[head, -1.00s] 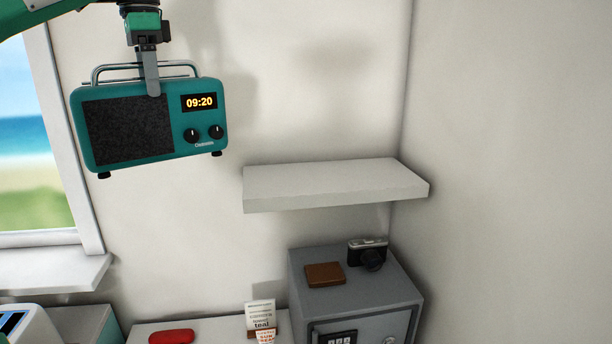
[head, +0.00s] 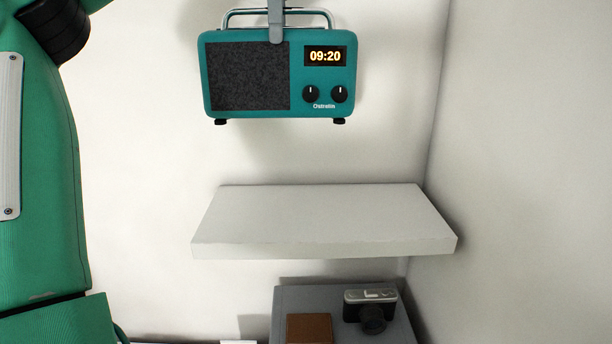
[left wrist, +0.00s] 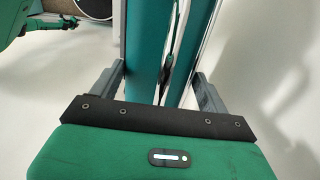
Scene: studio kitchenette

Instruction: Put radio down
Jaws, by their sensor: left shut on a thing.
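The teal radio (head: 330,86) hangs upright in the air in the head view, above the back part of the white wall shelf (head: 325,222). Its clock reads 09:20, and it has a dark speaker grille and two knobs. My left gripper (head: 276,33) is shut on the radio, its finger in front of the handle and upper front. The rest of that gripper is cut off by the top edge. In the left wrist view the radio (left wrist: 147,50) is between the two fingers. The shelf top is bare.
Below the shelf stands a grey safe (head: 345,293) with a camera (head: 371,308) and a brown wallet (head: 309,328) on top. A wall meets the shelf's right end. Open space lies between radio and shelf.

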